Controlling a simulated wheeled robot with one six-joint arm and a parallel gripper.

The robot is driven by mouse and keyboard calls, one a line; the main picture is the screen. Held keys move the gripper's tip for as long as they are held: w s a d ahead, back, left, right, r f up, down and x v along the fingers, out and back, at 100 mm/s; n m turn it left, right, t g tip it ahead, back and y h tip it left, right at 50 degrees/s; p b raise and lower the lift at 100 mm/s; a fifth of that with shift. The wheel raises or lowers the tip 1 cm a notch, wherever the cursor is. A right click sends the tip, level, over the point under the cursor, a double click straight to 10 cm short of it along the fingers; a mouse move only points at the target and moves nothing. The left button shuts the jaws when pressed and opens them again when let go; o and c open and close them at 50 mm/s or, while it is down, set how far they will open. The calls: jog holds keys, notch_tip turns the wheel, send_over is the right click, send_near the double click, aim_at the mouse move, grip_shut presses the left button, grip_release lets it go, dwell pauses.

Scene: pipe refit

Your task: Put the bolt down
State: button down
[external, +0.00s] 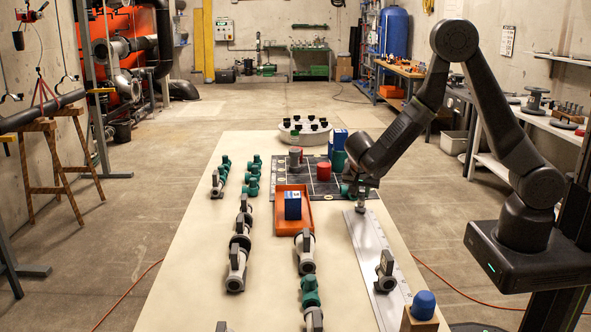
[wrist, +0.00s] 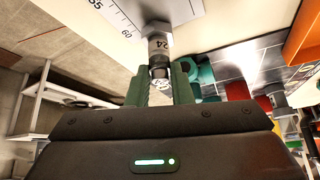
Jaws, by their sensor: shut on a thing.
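My gripper (external: 359,188) is over the table, at the far end of a long pale metal ruler (external: 371,243). In the wrist view its two green fingers (wrist: 159,85) are shut on a grey metal bolt (wrist: 159,48) marked 24. The bolt points away from the fingers toward the pale ruler (wrist: 110,15), whose marks 55 and 60 show. In the external view the bolt (external: 361,203) shows small below the fingers, roughly upright. I cannot tell whether its lower end touches the ruler. The part between the fingers is partly hidden.
A dark gridded mat (external: 282,184) with a red cylinder (external: 323,170) lies beyond and left of the gripper. A grey fitting (external: 385,271) sits on the ruler's near part. Several valves line the table's left.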

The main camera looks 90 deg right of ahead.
jog(key=shift+f, duration=0.15)
jog(key=c, duration=1.3)
grip_release()
jog(key=shift+r, duration=0.3)
jog(key=shift+w+a+r, duration=0.15)
jog(key=shift+a+r, duration=0.05)
jog(key=shift+r, duration=0.05)
jog(key=b+v, duration=0.1)
jog(key=v, duration=1)
jog(key=shift+a+b, duration=0.15)
jog(key=shift+b, duration=0.15)
jog(key=shift+f, duration=0.1)
